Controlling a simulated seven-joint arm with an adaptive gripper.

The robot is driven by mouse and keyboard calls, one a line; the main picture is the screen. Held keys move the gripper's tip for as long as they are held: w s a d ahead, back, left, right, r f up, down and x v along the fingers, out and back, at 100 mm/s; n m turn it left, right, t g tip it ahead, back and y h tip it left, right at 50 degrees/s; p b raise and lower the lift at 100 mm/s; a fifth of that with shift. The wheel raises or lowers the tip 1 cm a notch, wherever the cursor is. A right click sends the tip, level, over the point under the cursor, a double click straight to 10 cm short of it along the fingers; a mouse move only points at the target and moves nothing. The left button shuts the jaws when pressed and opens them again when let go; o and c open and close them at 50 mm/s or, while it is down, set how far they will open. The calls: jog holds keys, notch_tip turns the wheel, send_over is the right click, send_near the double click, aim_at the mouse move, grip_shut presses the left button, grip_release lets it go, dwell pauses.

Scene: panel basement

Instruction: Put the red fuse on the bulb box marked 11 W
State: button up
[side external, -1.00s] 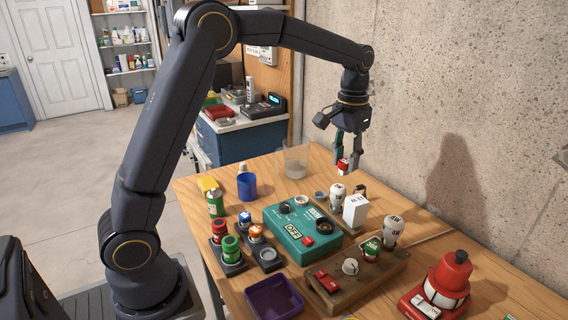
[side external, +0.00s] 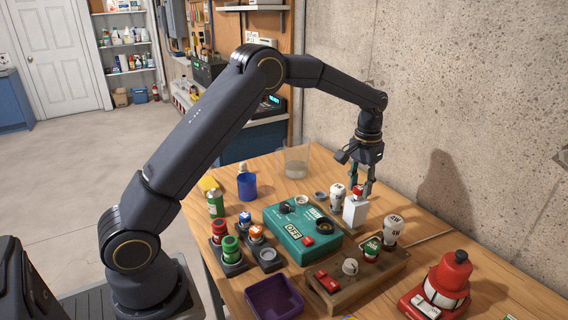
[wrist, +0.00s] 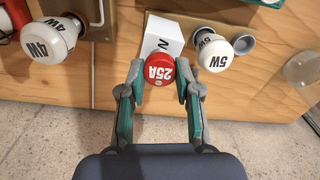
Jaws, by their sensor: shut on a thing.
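The red fuse (side external: 358,190), with a round red cap marked 25A in the wrist view (wrist: 160,70), is held between the fingertips of my gripper (side external: 363,192). My gripper also shows in the wrist view (wrist: 160,82), its two fingers closed on the fuse's sides. The white bulb box (side external: 355,213) stands upright directly under the fuse; part of it shows in the wrist view (wrist: 163,32). The fuse is at the box's top, but I cannot tell whether it touches. The fuse's lower part is hidden.
A 5W bulb (wrist: 216,53) stands close beside the box. A 4W bulb (side external: 393,229) stands on a wooden block (side external: 381,275) in front. A teal control box (side external: 297,247) is to the left. The concrete wall (side external: 470,120) is behind.

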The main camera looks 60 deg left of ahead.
aim_at(360, 187)
jog(key=shift+f, duration=0.1)
jog(key=o, duration=1)
jog(key=shift+c, duration=0.2)
jog(key=s+r+t, duration=0.1)
jog(key=s+r, duration=0.2)
jog(key=r, duration=0.6)
jog(key=s+r, duration=0.3)
jog(key=r, duration=0.6)
jog(key=s+d+m+t, duration=0.1)
jog(key=s+d+t, duration=0.15)
jog(key=s, duration=1.55)
jog(key=s+f+m+t, duration=0.1)
jog(key=s+f, duration=0.3)
jog(key=s, duration=0.4)
jog(key=shift+a+f+t, duration=0.25)
jog(key=shift+f+t, duration=0.05)
jog(key=shift+t, duration=0.25)
